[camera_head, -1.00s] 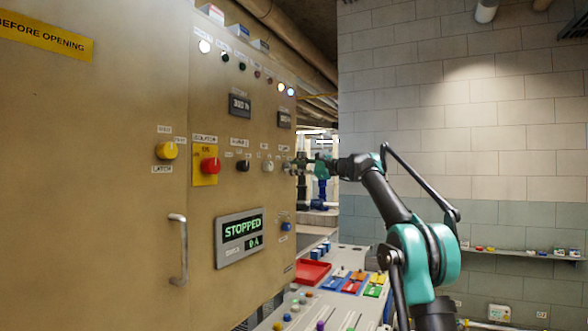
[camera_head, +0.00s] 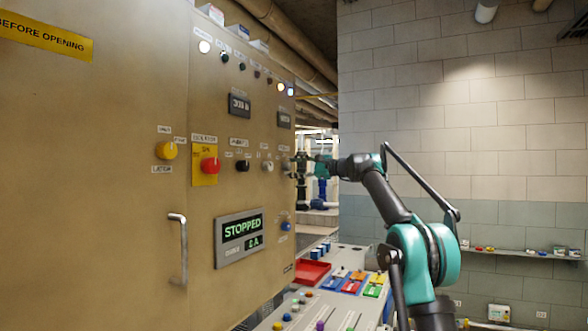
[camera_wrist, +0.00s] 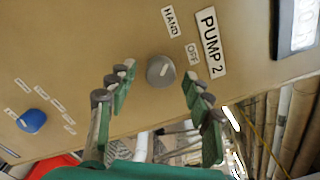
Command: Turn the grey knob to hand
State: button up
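The grey knob (camera_wrist: 160,70) sits on the tan panel in the wrist view, beside labels reading HAND (camera_wrist: 171,22), OFF (camera_wrist: 192,53) and PUMP 2 (camera_wrist: 210,42). Its pale mark appears to slant toward the OFF side. My gripper (camera_wrist: 157,77) is open, with one finger set on either side of the knob and a visible gap to each. I cannot tell how far the fingertips are from the panel. In the head view the grey knob (camera_head: 285,164) is small near the panel's right edge, with my gripper (camera_head: 299,166) just right of it.
A blue knob (camera_wrist: 31,121) lies lower left in the wrist view, and a dark display (camera_wrist: 297,28) is at upper right. In the head view, a pale knob (camera_head: 267,167), black knob (camera_head: 243,166) and red button (camera_head: 210,165) line the panel. A control desk (camera_head: 345,258) stands below.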

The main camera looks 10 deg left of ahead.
jog(key=shift+d, duration=0.1)
jog(key=v, duration=1.1)
jog(key=shift+s+d, duration=0.15)
jog(key=shift+d, duration=0.2)
